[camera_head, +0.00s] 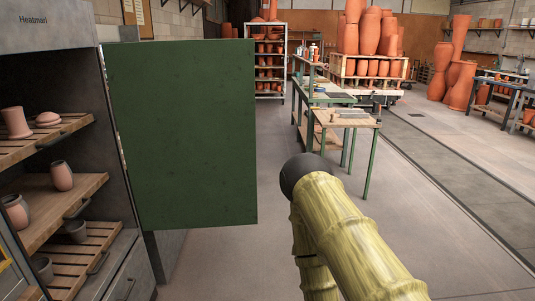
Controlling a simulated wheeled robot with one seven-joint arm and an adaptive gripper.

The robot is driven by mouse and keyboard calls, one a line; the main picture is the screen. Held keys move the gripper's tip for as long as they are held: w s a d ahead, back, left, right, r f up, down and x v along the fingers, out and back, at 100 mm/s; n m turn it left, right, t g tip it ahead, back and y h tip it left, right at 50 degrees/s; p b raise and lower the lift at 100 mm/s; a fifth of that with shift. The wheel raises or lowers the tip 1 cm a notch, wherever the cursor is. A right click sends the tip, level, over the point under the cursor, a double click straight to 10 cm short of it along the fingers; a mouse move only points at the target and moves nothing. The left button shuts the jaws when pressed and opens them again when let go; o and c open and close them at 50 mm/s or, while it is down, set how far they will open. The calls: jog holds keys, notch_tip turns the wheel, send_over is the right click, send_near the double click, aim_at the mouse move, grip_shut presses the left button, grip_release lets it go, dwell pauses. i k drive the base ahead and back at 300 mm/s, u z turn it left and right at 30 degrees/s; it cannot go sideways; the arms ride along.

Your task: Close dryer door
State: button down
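The dryer (48,42) is a grey cabinet at the left, marked "Heatmarl", with its front open. Its door (182,135) is a flat green panel, swung wide open from the cabinet's right edge. Inside are wooden slatted shelves (65,205) holding clay pots. My arm, in a yellow bamboo-patterned cover with a dark rounded joint, rises at the lower middle, to the right of the door and apart from it in the picture. My gripper is not in view, so its state is hidden.
Workbenches with green legs (345,122) stand beyond my arm. A shelf rack (287,60) of pots stands at the back, with tall stacked terracotta pots (372,35) right of it. The grey floor (225,260) between door and arm is clear.

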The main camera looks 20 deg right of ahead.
aim_at(185, 110)
jog(key=z, duration=1.25)
jog(key=i, duration=0.9)
jog(key=u, duration=0.45)
jog(key=i, duration=0.95)
jog(key=u, duration=0.9)
